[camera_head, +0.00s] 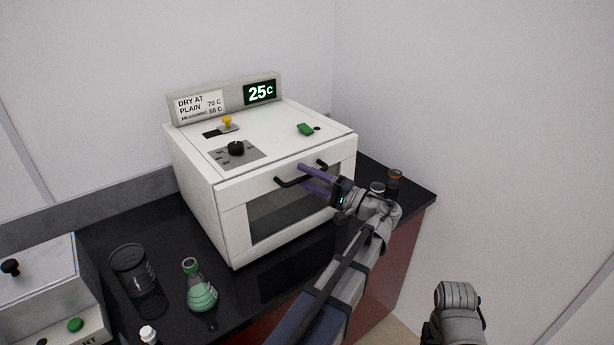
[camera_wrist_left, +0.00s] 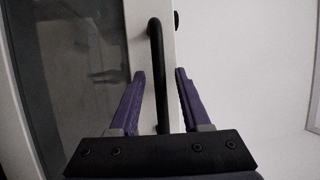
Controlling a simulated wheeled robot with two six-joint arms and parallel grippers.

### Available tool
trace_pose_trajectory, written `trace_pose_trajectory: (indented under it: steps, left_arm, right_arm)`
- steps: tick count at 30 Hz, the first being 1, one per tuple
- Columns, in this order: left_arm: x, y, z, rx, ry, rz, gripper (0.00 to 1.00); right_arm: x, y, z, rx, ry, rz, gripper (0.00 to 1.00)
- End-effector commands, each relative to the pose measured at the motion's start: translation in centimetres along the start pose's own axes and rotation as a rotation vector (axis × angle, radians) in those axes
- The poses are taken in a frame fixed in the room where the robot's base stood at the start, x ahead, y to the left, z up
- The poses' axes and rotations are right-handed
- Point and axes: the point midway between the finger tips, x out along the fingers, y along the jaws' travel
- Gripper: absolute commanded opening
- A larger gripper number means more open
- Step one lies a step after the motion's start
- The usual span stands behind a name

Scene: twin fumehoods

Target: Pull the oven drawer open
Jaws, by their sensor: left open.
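The white oven (camera_head: 200,185) stands on the black counter. Its drawer front (camera_head: 235,222) has a dark window and sits flush, shut against the body. A black bar handle (camera_head: 288,183) runs along the drawer's upper edge. My left gripper (camera_head: 302,173) is at the handle with its purple fingers apart, one above and one below the bar. In the left wrist view, the handle (camera_wrist_left: 156,60) passes between the two open fingers, with a gap visible on each side. The fingers hide part of the handle in the head view. My right gripper does not show.
A glass beaker (camera_head: 133,275) and a flask with green liquid (camera_head: 201,293) stand on the counter left of the oven's front. Small jars (camera_head: 394,178) stand to its right, near my left wrist. A grey device (camera_head: 40,280) is at the far left.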

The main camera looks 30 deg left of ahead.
Motion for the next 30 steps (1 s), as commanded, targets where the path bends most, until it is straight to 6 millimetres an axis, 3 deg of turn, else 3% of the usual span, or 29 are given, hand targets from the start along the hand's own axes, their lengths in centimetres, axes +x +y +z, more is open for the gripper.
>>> trace_pose_trajectory:
  steps: [6, 18, 30]
  left_arm:
    - [0.01, 0.01, 0.01, 0.000, 0.000, 0.000, 0.46]
    - [0.00, 0.01, 0.01, 0.000, 0.000, 0.000, 0.01]
    - [-0.01, 0.04, 0.02, 0.000, -0.001, 0.001, 0.00]
  right_arm:
    - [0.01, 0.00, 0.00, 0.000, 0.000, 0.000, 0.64]
    - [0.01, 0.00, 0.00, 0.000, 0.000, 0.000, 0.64]
    - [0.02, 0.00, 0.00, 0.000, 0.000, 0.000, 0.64]
